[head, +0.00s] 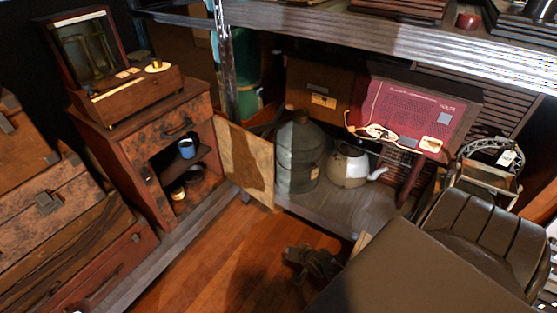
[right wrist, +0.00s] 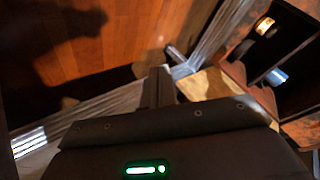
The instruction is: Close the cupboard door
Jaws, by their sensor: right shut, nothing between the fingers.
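The small wooden cupboard (head: 140,165) stands at the left in the head view. Its door (head: 245,162) is open, swung out to the right, with a pale, stained face. Inside on a shelf is a blue mug (head: 186,148), with small dishes below. In the right wrist view the cupboard's open inside (right wrist: 262,95) shows at the right and the pale door (right wrist: 208,84) lies just beyond the fingers. My right gripper (head: 312,262) is shut and empty, low over the floor, right of the door; its fingers (right wrist: 160,84) point toward it. My left gripper is not in view.
A metal shelf post (head: 226,60) rises behind the door. A dark metal can (head: 300,152) and a pale kettle (head: 348,166) stand on the low shelf to its right. Stacked cases (head: 60,200) fill the left. The wooden floor (head: 220,255) in front is clear.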

